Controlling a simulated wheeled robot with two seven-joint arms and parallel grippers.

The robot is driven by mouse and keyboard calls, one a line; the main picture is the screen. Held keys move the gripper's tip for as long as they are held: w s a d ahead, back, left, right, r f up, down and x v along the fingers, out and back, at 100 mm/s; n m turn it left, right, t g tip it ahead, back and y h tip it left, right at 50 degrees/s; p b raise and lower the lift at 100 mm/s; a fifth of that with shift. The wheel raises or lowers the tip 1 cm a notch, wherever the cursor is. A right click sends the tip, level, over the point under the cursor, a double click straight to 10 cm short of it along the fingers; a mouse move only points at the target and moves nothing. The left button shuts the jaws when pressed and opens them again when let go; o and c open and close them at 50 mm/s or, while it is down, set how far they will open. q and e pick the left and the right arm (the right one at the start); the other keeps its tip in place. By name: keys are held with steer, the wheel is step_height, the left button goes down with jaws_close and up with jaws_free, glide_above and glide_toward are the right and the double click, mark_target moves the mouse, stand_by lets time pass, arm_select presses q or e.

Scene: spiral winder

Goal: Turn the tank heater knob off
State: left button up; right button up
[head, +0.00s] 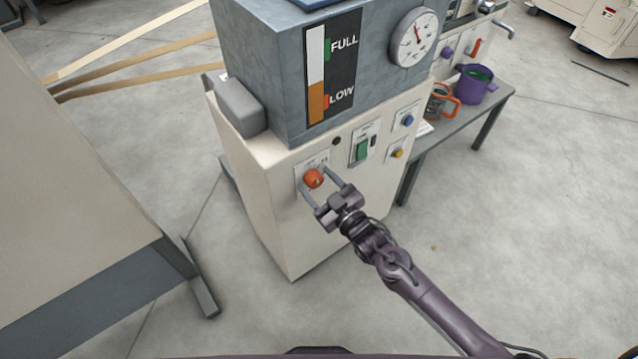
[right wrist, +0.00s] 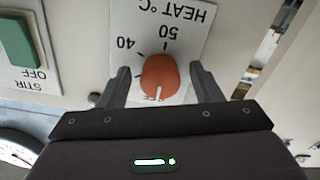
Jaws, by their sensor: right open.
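The round orange-red tank heater knob (head: 313,178) is on the front of the cream cabinet under the grey tank. In the right wrist view the knob (right wrist: 160,75) sits on a white plate marked HEAT °C (right wrist: 190,35), seen upside down, with 40 and 50 showing. A white pointer line on the knob runs toward the bottom of that view. My right gripper (head: 317,179) is open, with one finger on each side of the knob. Small gaps show between the fingers and the knob in the right wrist view. My left gripper is out of view.
Right of the knob are a green STIR switch (head: 362,150), a blue knob (head: 408,121) and a yellow knob (head: 398,153). A large cream panel (head: 70,190) stands at left.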

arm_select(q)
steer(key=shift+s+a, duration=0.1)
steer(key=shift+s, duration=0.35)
arm_select(e)
steer(key=v, duration=0.7)
steer(key=shift+s+d, duration=0.2)
steer(key=shift+s, duration=0.05)
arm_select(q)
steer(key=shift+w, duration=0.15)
